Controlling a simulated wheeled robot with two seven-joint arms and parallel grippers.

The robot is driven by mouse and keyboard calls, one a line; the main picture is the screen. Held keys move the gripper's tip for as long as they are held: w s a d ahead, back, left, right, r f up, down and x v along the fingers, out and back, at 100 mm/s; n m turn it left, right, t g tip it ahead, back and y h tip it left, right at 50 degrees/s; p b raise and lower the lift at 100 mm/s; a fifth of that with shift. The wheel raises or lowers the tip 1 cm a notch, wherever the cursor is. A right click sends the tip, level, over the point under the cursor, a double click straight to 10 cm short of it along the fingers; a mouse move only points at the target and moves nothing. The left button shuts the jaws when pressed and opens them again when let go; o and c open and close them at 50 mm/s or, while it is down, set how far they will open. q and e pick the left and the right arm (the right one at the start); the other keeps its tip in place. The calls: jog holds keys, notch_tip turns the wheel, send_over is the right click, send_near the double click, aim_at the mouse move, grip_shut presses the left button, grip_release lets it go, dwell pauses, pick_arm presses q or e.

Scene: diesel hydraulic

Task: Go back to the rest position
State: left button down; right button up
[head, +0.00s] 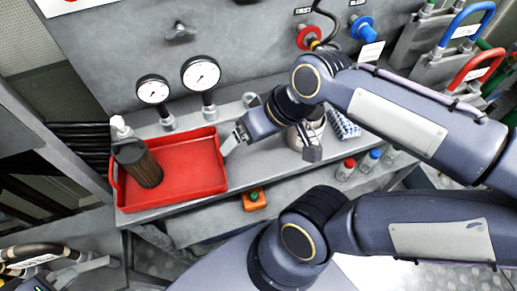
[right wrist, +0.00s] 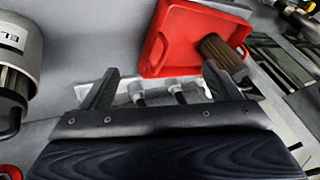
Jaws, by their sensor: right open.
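My right gripper (head: 271,148) is open and empty above the grey bench, between the red tray and a silver cylinder. Its two spread fingers also show in the right wrist view (right wrist: 160,85), with nothing between them. I cannot see my left gripper.
The silver cylinder (head: 304,137) is close to my right gripper's finger. Several capped bottles (head: 346,168) and an orange button box (head: 254,199) are in front.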

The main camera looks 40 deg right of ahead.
jog(key=shift+s+d+f+m+t, duration=0.15)
jog(key=shift+s+f+m+t, duration=0.5)
jog(key=shift+s+f, duration=0.7)
